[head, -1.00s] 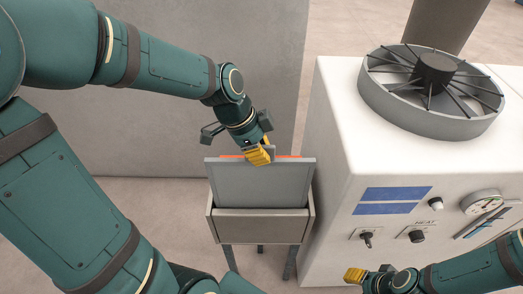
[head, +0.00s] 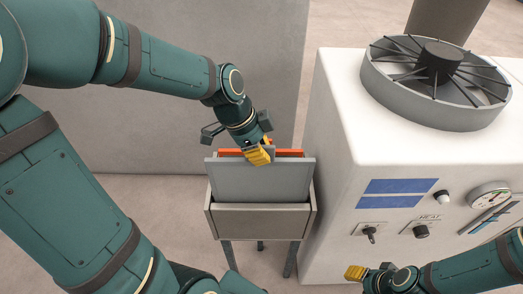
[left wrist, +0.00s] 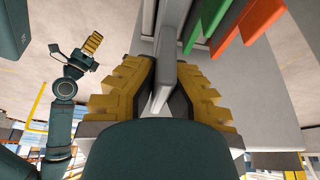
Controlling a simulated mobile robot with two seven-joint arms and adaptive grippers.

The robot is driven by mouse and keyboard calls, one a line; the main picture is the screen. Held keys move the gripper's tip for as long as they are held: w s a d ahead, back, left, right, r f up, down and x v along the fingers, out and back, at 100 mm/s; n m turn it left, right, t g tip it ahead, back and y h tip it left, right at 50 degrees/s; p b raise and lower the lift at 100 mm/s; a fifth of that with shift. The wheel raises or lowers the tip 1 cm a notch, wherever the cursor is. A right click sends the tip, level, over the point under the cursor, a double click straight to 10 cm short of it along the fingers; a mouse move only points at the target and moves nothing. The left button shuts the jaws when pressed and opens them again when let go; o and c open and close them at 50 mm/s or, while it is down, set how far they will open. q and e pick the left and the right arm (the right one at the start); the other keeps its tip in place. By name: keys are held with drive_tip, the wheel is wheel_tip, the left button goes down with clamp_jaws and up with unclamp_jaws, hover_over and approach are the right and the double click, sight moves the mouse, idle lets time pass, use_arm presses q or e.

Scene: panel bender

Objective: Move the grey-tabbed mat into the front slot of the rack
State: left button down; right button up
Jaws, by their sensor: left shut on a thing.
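The grey-tabbed mat (head: 262,185) is a flat grey panel standing upright at the front of the rack (head: 262,221). Its lower part is hidden behind the rack's front wall. My left gripper (head: 258,155) is shut on the mat's grey tab at its top edge. In the left wrist view the tab (left wrist: 163,90) lies between the yellow fingers. An orange tab (head: 232,153) shows just behind the mat; the left wrist view shows orange (left wrist: 250,27) and green (left wrist: 205,20) tabs beside it. How deep the mat sits is hidden. My right gripper (head: 355,273) is at the bottom right, away from the rack.
A white machine (head: 335,190) with a large round fan (head: 435,85), knobs and a gauge stands close to the rack's right side. A grey wall panel (head: 150,130) rises behind the rack. The floor left of the rack is clear.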

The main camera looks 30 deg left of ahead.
sight(262, 183)
use_arm(q)
drive_tip(key=shift+f+b, duration=1.2)
drive_tip(key=shift+f, duration=4.85)
drive_tip(key=c, duration=1.1)
unclamp_jaws()
drive_tip(key=shift+o, duration=0.2)
drive_tip(key=shift+r, duration=0.15)
drive_tip(key=v, duration=1.1)
drive_tip(key=shift+s+a+r, duration=0.1)
drive_tip(key=shift+s+r, duration=0.05)
drive_tip(key=shift+r, duration=0.25)
